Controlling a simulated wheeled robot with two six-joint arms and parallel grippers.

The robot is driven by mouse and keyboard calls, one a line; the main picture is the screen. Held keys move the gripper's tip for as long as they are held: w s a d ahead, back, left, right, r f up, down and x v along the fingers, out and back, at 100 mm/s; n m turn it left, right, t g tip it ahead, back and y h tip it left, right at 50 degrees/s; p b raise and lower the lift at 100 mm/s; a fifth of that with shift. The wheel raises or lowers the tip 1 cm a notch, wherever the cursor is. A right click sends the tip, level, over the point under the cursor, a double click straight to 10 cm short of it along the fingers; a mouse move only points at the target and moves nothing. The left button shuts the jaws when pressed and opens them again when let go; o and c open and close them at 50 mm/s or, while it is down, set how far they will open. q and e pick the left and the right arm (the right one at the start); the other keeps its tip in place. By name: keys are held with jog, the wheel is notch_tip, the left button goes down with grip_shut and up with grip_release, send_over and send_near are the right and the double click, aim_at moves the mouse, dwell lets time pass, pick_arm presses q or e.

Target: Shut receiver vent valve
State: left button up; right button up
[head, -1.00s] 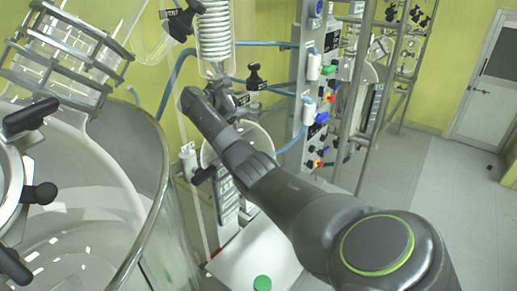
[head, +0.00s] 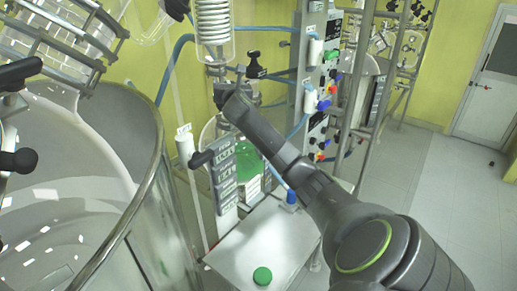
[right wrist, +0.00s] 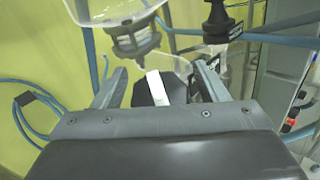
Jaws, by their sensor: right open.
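My right gripper (head: 228,84) is below the glass coil condenser, at the top of the receiver assembly. In the right wrist view its two fingers (right wrist: 158,84) are apart. A black part with a white strip (right wrist: 153,88) shows between them; I cannot tell whether they touch it. A black valve knob (head: 254,66) with a dark label stands just right of the gripper; it also shows in the right wrist view (right wrist: 217,22), beyond the right finger. The labels are too small to read, so I cannot tell which part is the receiver vent valve. My left gripper is out of view.
A large glass vessel with a metal rim (head: 152,180) fills the left side. The glass condenser (head: 213,25) hangs above the gripper. A white platform (head: 265,240) with a green cap (head: 262,276) is below. Blue hoses and a control panel (head: 313,85) are at the right.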

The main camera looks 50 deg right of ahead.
jog(key=n+t+y, duration=0.2)
jog(key=n+y, duration=0.1)
jog(key=n, duration=0.1)
jog(key=shift+w+a, duration=0.1)
jog(key=shift+a, duration=0.05)
jog(key=shift+a+n+t+y, duration=0.1)
jog(key=shift+n+t+y, duration=0.2)
jog(key=shift+n+y, duration=0.5)
jog(key=shift+n+y+b, duration=0.35)
jog(key=shift+n+y, duration=0.45)
jog(key=f+v, duration=0.1)
jog(key=v, duration=1.6)
jog(key=s+a+f+m+g+h+p, duration=0.4)
jog(key=s+a+f+m, duration=0.3)
jog(key=s+a+m, duration=0.3)
jog(key=shift+a+f+m, duration=0.3)
jog(key=shift+a+m, duration=0.15)
jog(key=shift+m, duration=0.25)
